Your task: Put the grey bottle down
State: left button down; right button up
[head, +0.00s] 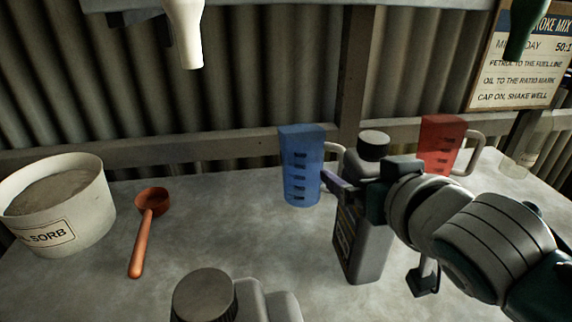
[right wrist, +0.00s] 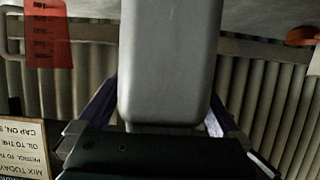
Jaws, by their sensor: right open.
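The grey bottle (head: 372,245) stands upright on the grey bench, with a dark round cap and a label on its left side. My right gripper (head: 352,188) is at its upper part, coming in from the right. In the right wrist view the grey bottle (right wrist: 165,60) lies between the two spread fingers of the right gripper (right wrist: 162,112). Slim gaps show beside the bottle, so the jaws are open around it. In the head view my wrist hides part of the bottle's right side. My left gripper is not in view.
A blue jug (head: 301,168) stands just left of the bottle, a red jug (head: 440,142) behind it. An orange scoop (head: 148,225) and a white tub (head: 70,215) are at left. A dark-capped container (head: 205,295) is at the front edge. The bench between is clear.

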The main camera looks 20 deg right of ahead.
jog(key=shift+c, duration=0.2)
grip_shut()
dwell(0.6)
jog(key=shift+r, duration=0.15)
